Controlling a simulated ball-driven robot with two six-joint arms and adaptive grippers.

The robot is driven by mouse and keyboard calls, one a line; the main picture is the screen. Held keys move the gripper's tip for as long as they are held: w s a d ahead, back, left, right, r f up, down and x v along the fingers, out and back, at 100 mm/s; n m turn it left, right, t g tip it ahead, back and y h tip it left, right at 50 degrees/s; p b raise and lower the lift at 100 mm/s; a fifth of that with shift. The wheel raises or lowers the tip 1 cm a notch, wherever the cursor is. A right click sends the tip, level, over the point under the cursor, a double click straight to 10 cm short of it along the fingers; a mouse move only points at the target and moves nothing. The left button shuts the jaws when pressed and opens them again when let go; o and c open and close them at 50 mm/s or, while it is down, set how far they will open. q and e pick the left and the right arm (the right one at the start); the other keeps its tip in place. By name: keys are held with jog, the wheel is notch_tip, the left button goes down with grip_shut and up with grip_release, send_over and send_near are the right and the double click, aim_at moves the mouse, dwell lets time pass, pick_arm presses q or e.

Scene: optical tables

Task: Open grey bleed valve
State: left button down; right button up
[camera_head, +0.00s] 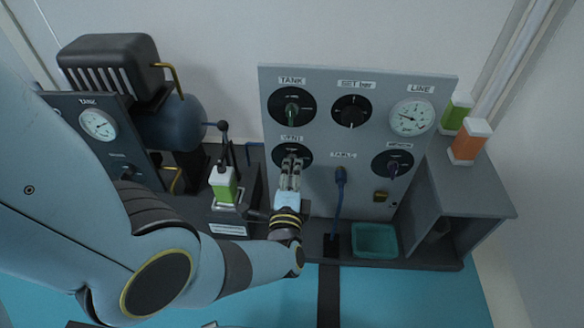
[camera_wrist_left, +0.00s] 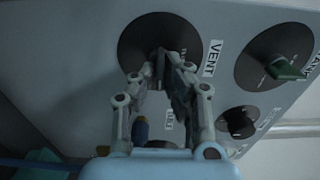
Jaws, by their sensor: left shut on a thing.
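The grey panel (camera_head: 330,120) carries several round black dials with knobs. My left gripper (camera_head: 291,168) reaches up to the lower left dial, labelled VENT. In the left wrist view my left gripper (camera_wrist_left: 167,68) has its fingertips at the middle of the VENT dial (camera_wrist_left: 135,42), shut on the small knob (camera_wrist_left: 158,54) there. The fingers hide most of this knob; its part in sight looks dark grey. I cannot tell from the label whether it is the bleed valve. My right gripper is in neither view.
A green TANK knob (camera_head: 292,107) sits above the VENT dial. A blue hose (camera_head: 338,200) hangs right of the gripper. A teal tray (camera_head: 375,240) stands below the panel. A green-and-white container (camera_head: 223,187) stands close to the left of my left wrist.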

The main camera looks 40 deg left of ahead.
pick_arm(q)
jog(key=shift+s+f, duration=0.1)
jog(key=c, duration=1.5)
grip_release()
jog(key=shift+o, duration=0.3)
jog(key=v, duration=0.7)
jog(key=shift+s, duration=0.2)
jog(key=shift+d, duration=0.15)
